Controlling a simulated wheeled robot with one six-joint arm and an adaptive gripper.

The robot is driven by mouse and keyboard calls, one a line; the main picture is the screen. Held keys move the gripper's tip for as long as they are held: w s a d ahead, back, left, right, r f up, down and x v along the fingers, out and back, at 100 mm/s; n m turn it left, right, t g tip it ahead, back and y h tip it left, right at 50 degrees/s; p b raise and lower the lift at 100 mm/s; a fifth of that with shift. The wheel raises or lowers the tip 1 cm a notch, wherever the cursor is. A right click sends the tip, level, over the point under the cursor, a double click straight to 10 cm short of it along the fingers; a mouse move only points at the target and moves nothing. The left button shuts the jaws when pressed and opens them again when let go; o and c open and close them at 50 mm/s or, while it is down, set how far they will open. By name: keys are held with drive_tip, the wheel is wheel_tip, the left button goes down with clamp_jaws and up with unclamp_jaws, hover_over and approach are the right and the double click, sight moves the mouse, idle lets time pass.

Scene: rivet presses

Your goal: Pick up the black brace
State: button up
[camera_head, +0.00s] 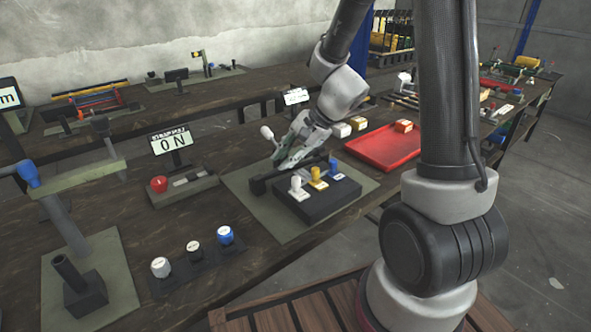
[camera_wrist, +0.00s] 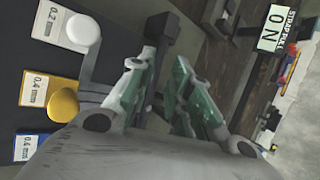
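A black bar (camera_head: 273,181), which looks like the black brace, lies along the back of a black block on a grey-green mat. My gripper (camera_head: 281,158), with green and white fingers, is low over this bar. In the wrist view the dark bar (camera_wrist: 162,32) with a square end runs toward the space between the fingers of my gripper (camera_wrist: 163,62). The fingers are apart, with a dark gap showing between them. Contact with the bar cannot be made out. The bar's middle is partly hidden by the fingers.
White (camera_head: 296,187), yellow (camera_head: 317,178) and blue (camera_head: 334,170) knobs stand on the black block (camera_head: 316,203), close in front of the bar. A sign (camera_head: 171,141) reading ON and a red button (camera_head: 159,184) are left. A red tray (camera_head: 378,150) is right.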

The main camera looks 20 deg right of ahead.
sight(273, 171)
drive_tip(key=x, duration=0.6)
drive_tip(key=shift+s, duration=0.1)
drive_tip(key=shift+c, duration=0.2)
clamp_jaws()
drive_tip(key=shift+r, duration=0.1)
